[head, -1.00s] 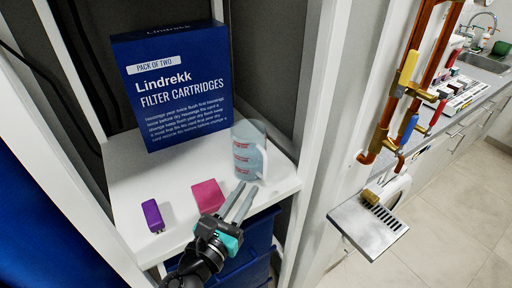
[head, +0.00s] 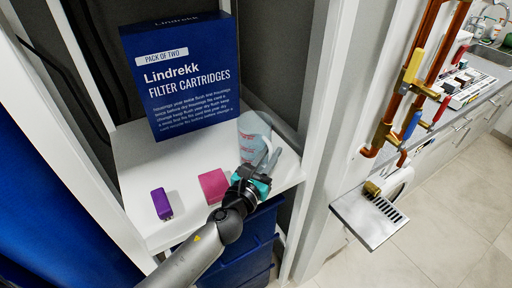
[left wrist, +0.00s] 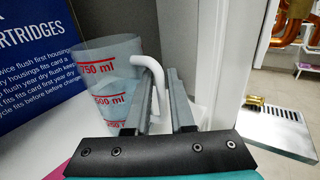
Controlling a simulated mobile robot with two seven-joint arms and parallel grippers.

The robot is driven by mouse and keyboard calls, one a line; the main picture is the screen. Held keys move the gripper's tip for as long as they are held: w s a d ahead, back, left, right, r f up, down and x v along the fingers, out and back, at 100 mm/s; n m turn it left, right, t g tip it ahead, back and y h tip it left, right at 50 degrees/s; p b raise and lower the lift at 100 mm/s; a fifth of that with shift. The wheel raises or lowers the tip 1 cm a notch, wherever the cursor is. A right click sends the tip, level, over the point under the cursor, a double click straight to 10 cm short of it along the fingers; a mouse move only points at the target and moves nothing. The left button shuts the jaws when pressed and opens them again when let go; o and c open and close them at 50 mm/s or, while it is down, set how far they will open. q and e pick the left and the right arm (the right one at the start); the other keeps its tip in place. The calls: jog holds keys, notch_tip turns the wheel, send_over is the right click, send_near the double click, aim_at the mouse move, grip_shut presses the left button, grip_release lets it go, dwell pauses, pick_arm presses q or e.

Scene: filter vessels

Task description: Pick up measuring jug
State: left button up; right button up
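The measuring jug (head: 252,135) is clear with red markings. It stands upright at the right end of the white shelf (head: 150,168). In the left wrist view the jug (left wrist: 108,85) shows its red scale and its white handle (left wrist: 150,66). My left gripper (head: 270,158) is at the jug's near right side and hides part of it. In the left wrist view its two fingers (left wrist: 165,95) are apart, with the handle's lower part appearing between them. I cannot tell whether either finger touches it. My right gripper is out of view.
A blue filter cartridge box (head: 182,78) stands behind the jug. A white upright (head: 322,120) stands close on the right. Blue drawers (head: 250,245) are below.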

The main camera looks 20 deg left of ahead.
pick_arm(q)
jog(key=w, duration=0.3)
jog(key=shift+w+d+f, duration=0.1)
jog(key=shift+w+d, duration=0.05)
jog(key=shift+w, duration=0.1)
jog(key=shift+c, duration=0.2)
grip_shut()
dwell(1.1)
